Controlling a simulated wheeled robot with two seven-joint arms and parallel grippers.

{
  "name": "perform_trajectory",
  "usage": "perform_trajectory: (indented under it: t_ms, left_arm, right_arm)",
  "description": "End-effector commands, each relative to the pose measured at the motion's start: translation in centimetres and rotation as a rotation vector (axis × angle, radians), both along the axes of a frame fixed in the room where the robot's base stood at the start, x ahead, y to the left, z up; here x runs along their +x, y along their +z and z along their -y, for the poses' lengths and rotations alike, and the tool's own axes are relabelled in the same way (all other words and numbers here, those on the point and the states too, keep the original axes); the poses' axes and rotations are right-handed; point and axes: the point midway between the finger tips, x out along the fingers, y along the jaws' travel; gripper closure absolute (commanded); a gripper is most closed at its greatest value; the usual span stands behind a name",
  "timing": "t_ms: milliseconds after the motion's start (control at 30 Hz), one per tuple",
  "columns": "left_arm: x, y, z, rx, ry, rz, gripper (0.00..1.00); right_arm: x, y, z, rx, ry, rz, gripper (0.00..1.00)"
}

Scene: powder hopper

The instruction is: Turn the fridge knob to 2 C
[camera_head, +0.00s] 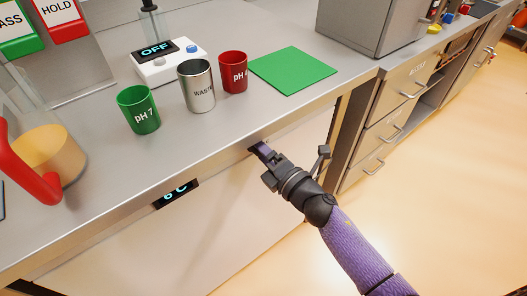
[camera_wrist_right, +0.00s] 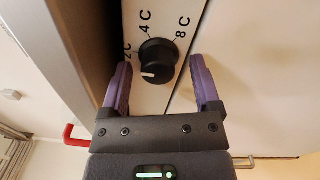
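The black fridge knob (camera_wrist_right: 157,58) is on the white fridge front in the right wrist view. A white pointer line on it lies at its lower left. The marks 2 C (camera_wrist_right: 127,53), 4 C (camera_wrist_right: 145,22) and 8 C (camera_wrist_right: 182,28) run around it from left to right. My right gripper (camera_wrist_right: 160,64) is open, with one purple finger on each side of the knob and visible gaps. In the head view my right gripper (camera_head: 259,148) reaches under the counter edge, hiding the knob. The fridge display (camera_head: 176,193) is partly cut off by the edge; its digit is unclear, followed by C.
The counter overhangs the fridge front (camera_head: 240,215). On it stand a green pH 7 cup (camera_head: 138,110), a metal waste cup (camera_head: 197,88), a red cup (camera_head: 233,72), a white device reading OFF (camera_head: 168,62) and a green mat (camera_head: 292,70). Drawers (camera_head: 385,125) stand at right.

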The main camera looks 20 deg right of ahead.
Motion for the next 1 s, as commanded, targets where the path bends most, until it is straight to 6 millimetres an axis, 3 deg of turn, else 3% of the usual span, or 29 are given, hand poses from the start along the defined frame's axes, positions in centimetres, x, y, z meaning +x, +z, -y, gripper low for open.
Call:
perform_trajectory:
  t_ms: [267,700,1000]
  left_arm:
    - [-0.4,0.2,0.0,0.001,0.0,-0.007,0.41]
    - [0.7,1.3,0.0,-0.003,-0.002,0.02,0.41]
    - [0.9,1.3,0.1,-0.003,-0.003,0.025,0.41]
  right_arm:
    - [-0.5,0.1,0.2,0.002,0.0,0.0,0.2]
    - [-8.7,-0.2,3.3,0.002,0.0,-0.002,0.2]
    - [-9.3,-0.3,3.6,0.0,-0.001,0.001,0.2]
